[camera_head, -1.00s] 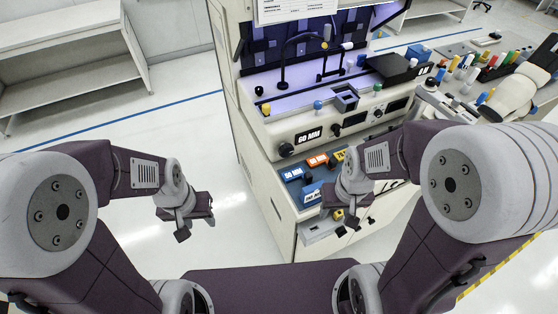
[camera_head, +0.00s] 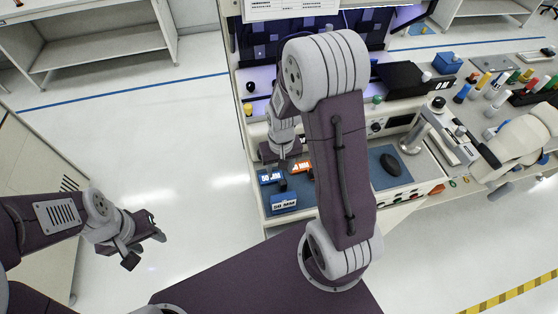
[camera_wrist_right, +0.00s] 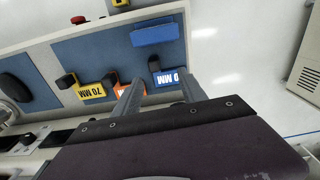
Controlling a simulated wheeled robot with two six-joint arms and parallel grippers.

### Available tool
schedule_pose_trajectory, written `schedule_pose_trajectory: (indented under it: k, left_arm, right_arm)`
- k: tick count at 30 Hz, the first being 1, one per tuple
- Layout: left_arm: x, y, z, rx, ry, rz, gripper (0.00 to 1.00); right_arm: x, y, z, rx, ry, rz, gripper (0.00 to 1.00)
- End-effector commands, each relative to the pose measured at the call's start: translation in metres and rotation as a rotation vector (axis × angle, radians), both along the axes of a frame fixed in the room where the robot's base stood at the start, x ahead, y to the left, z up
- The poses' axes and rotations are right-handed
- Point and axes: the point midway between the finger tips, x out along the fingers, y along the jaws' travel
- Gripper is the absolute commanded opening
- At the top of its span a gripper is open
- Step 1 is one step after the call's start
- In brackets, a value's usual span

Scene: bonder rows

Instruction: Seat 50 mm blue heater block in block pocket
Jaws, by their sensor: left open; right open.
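The blue 50 mm heater block (camera_head: 270,177) lies on a blue mat on the bench's front ledge; it also shows in the right wrist view (camera_wrist_right: 168,77), with a black knob. My right gripper (camera_head: 279,152) is open just above the blocks, pointing down. In the right wrist view its fingers (camera_wrist_right: 162,90) are apart, with the blue block between and beyond them; contact cannot be told. My left gripper (camera_head: 146,250) is open and empty over the floor at left. The block pocket is not visible; my right arm covers part of the machine front.
An orange block (camera_head: 301,166) lies right beside the blue one, and a yellow 70 mm block (camera_wrist_right: 92,92) beyond it. A black mouse-shaped item (camera_head: 390,164) lies farther right. Floor at left is clear.

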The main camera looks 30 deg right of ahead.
Motion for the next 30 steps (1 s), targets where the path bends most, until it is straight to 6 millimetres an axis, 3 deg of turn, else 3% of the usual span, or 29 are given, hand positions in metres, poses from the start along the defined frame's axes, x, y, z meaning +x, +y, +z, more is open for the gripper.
schedule_pose_trajectory:
  k: [6, 14, 20, 30]
  left_arm:
    - [0.000, 0.000, 0.011, 0.000, 0.000, 0.000, 0.45]
    - [0.000, 0.000, 0.006, 0.000, 0.000, 0.000, 0.45]
    - [0.000, 0.000, -0.016, 0.000, 0.000, 0.000, 0.45]
    - [0.000, 0.000, -0.072, 0.000, 0.000, 0.000, 0.45]
  right_arm:
    - [0.008, -0.014, -0.015, 0.002, 0.034, -0.044, 0.49]
    - [0.009, -0.015, -0.023, 0.002, 0.037, -0.048, 0.49]
    - [0.009, -0.015, -0.046, 0.003, 0.037, -0.048, 0.49]
    - [0.009, -0.015, -0.104, 0.003, 0.037, -0.047, 0.49]
